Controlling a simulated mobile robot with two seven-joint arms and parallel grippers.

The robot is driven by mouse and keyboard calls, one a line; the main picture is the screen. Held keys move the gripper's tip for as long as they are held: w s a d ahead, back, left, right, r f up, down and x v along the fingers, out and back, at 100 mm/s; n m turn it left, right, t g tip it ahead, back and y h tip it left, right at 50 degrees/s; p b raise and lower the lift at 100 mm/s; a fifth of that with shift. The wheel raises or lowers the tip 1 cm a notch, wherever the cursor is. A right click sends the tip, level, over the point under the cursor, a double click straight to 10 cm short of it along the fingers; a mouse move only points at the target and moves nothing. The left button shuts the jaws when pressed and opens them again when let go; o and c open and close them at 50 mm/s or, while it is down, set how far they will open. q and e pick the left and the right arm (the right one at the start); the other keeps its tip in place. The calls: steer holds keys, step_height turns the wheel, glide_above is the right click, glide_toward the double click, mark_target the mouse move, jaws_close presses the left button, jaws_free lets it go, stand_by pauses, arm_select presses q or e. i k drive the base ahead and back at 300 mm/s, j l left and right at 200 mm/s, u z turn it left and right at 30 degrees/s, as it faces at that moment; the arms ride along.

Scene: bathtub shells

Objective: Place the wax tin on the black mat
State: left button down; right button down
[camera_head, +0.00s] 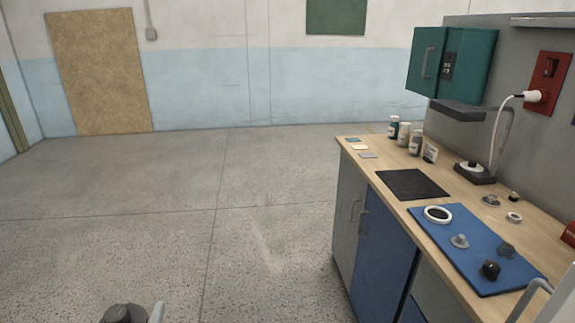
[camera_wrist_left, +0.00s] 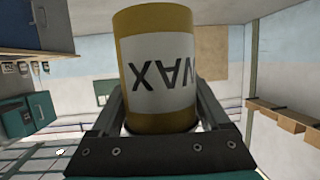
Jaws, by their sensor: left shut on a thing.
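The wax tin (camera_wrist_left: 160,65) is an orange-yellow cylinder with a white label reading WAX. My left gripper (camera_wrist_left: 161,100) is shut on it, one finger on each side. The lettering and the room are both upside down in the left wrist view. The head view does not show the tin clearly; only a dark rounded part and a pale piece show at its bottom left edge. The black mat (camera_head: 413,184) lies bare on the wooden counter, well to the right of those parts. My right gripper is not identifiable.
A blue mat (camera_head: 474,273) in front holds a white ring (camera_head: 438,215) and small knobs. Open floor (camera_head: 190,220) lies left of the counter.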

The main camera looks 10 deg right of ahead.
mark_target(411, 182)
steer(key=i+z, duration=0.2)
steer(key=i, duration=0.2)
steer(key=i+j+z, duration=0.45)
steer(key=i, duration=0.3)
steer(key=i+l+z, duration=0.15)
steer(key=z, duration=0.3)
steer(key=i+z, duration=0.25)
steer(key=z, duration=0.25)
steer(key=i+z, duration=0.25)
steer(key=z, duration=0.2)
steer(key=i+z, duration=0.25)
steer(key=i+l+z, duration=0.1)
steer(key=i+z, duration=0.15)
